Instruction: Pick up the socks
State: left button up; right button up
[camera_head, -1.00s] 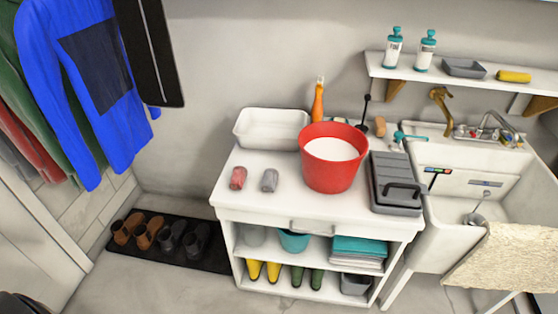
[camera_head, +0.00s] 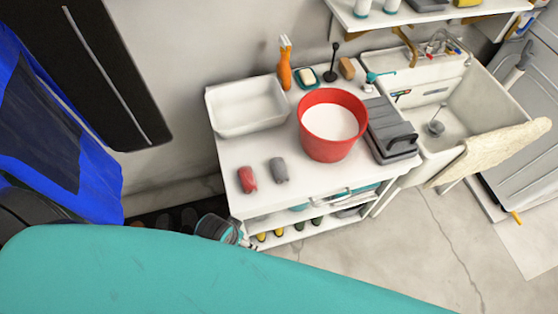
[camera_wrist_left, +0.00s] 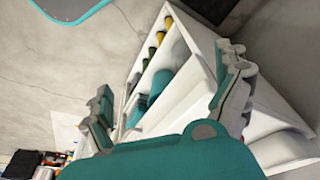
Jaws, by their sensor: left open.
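A rolled red sock bundle (camera_head: 247,180) and a rolled grey sock bundle (camera_head: 278,170) lie side by side, a little apart, near the front left of the white cabinet top (camera_head: 300,188). My left gripper (camera_wrist_left: 168,100) is open and empty in the wrist view, with its two fingers spread in front of the cabinet (camera_wrist_left: 178,100). In the head view my teal arm crosses the bottom left, and a dark and teal part of it shows at the cabinet's front left corner, below the socks. The socks are not visible in the wrist view. My right gripper is not in view.
A red bucket (camera_head: 330,152) stands right of the socks and a white basin (camera_head: 246,106) behind them. A grey toolbox (camera_head: 390,130) and a sink (camera_head: 440,115) are to the right. A blue garment (camera_head: 85,180) hangs at left.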

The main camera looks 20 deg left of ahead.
pick_arm(q)
notch_tip(320, 180, up, 14)
jog(key=w+d+r+p, duration=0.1)
jog(key=w+d+p, duration=0.1)
jog(key=w+p, duration=0.15)
jog(key=w+d+r+m+h+p, duration=0.35)
jog(key=w+d+m, duration=0.25)
jog(key=w+d, duration=0.3)
jog(key=m+g+y, duration=0.2)
jog(key=m, duration=0.1)
send_near(279, 168)
notch_tip(279, 168, down, 5)
jog(key=b, duration=1.2)
jog(key=shift+f, duration=0.2)
jog(key=f+b, duration=0.1)
jog(key=b, duration=0.1)
jog(key=d+f+b, duration=0.1)
jog(key=f+b, duration=0.3)
jog(key=b, duration=0.1)
jog(key=shift+w+d+f, duration=0.1)
jog(key=shift+w+d, duration=0.15)
jog(key=shift+w, duration=0.1)
